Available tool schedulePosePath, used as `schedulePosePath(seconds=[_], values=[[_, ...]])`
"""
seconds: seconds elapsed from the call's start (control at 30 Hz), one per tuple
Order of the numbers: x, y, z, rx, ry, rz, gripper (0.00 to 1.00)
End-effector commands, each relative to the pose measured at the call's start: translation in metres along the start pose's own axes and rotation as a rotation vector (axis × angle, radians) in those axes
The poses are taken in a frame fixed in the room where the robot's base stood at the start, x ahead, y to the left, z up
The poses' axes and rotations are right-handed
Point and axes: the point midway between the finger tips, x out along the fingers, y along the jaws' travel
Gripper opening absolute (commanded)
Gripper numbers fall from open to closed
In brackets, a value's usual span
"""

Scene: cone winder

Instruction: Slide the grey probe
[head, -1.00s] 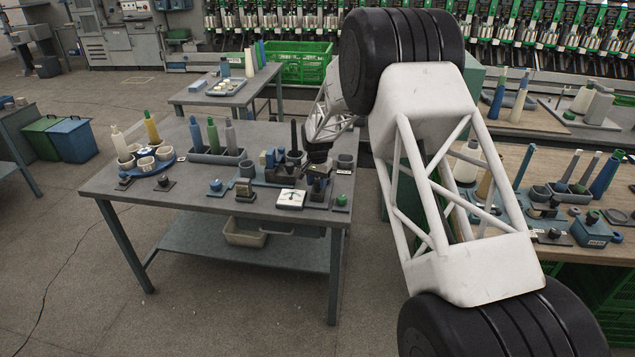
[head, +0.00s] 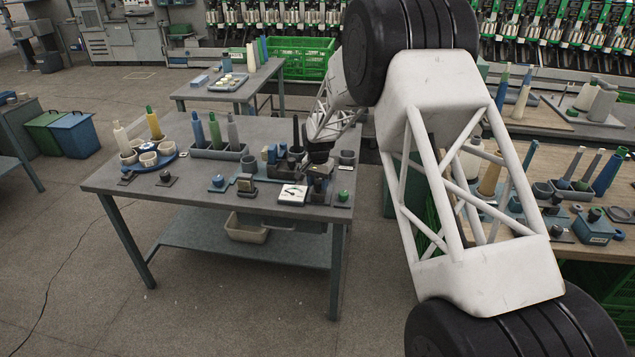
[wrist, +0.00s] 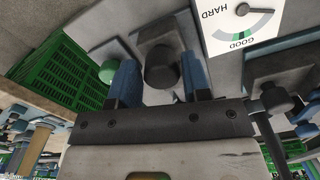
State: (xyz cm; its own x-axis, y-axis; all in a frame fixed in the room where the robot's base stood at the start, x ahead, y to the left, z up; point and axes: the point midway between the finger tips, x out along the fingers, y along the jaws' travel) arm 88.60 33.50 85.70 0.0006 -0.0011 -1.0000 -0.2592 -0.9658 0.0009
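The wrist view shows a grey block with a dark round knob (wrist: 162,68), which I take to be the grey probe. My gripper (wrist: 160,80) has two blue fingers, one on each side of the knob. A gap shows at the left finger; the right finger is very close, and I cannot tell whether it touches. The white gauge (wrist: 240,22), marked HARD and GOOD, lies just right of the fingers. In the head view the gauge (head: 292,194) stands near the table's front edge, and my gripper (head: 319,166) is over the small dark device beside it, partly hiding it.
A green button (wrist: 107,72) is beside the left finger; it also shows in the head view (head: 343,196). Blocks and small holders crowd the grey table (head: 215,205) around the gripper. A tray of cones (head: 218,152) and a blue round holder (head: 165,160) stand further left.

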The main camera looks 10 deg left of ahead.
Motion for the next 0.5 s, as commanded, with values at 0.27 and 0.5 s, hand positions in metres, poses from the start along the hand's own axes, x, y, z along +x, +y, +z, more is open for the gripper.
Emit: schedulePosePath(seconds=[0.27, 0.5], values=[[0.0018, 0.0020, 0.0000, 0.001, -0.002, 0.001, 0.60], [-0.0010, 0.0007, 0.0000, 0.001, -0.001, 0.000, 0.60]])
